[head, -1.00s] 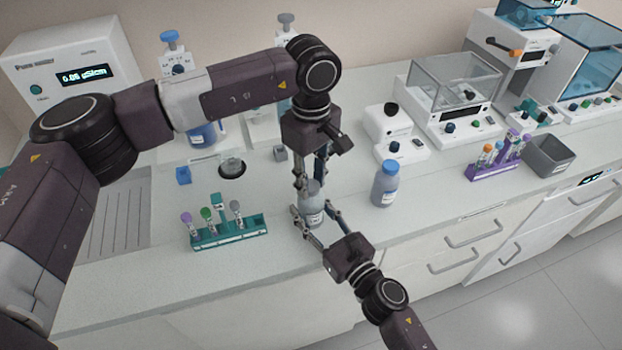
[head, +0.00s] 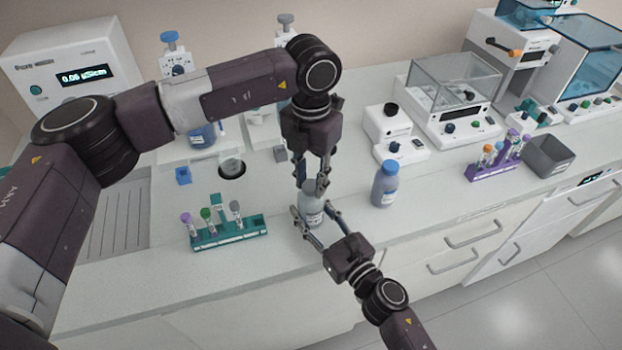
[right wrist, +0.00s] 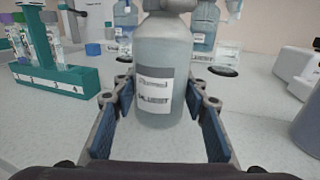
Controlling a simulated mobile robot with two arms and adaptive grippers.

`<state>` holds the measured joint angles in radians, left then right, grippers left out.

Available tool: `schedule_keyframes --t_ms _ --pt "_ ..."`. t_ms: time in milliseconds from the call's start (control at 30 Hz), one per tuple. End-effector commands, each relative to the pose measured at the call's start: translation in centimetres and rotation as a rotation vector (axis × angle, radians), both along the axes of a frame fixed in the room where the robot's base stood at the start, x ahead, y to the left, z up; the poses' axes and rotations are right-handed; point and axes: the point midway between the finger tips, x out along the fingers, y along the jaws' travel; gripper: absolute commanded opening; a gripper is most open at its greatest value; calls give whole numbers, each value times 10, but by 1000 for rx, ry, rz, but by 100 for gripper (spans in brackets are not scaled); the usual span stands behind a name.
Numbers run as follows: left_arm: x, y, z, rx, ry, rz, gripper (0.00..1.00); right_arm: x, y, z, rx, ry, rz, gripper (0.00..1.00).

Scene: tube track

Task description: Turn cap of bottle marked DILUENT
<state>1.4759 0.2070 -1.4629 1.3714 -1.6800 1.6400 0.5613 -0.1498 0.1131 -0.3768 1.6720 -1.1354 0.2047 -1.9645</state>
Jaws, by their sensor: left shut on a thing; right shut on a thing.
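The grey bottle (head: 312,207) stands upright near the bench's front edge. In the right wrist view the bottle (right wrist: 152,62) has a white label that seems to read DILUENT, slightly blurred. My left gripper (head: 312,183) comes down from above and is shut on the bottle's cap, which its fingers mostly hide. My right gripper (head: 316,222) reaches in from the front and is shut on the bottle's body, one finger on each side. In the right wrist view my right gripper (right wrist: 160,125) has its blue pads flanking the bottle's lower part.
A blue-capped bottle (head: 384,185) stands close by on the right. A teal tube rack (head: 230,233) is to the left, with a small blue block (head: 183,175) behind it. A balance (head: 450,105) and a purple tube rack (head: 497,160) stand farther right.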

Motion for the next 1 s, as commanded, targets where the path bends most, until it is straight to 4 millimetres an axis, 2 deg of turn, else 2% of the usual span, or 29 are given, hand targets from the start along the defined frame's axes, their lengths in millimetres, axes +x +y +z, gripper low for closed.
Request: schedule_keyframes --t_ms 200,367,1000 --pt "2 0 1 -2 -5 359 0 -1 2 1 1 -3 5 0" --pt "2 0 1 -2 -6 518 0 -1 2 1 1 -3 6 0" --pt "2 0 2 -2 -6 517 0 -1 1 1 0 -2 3 0"
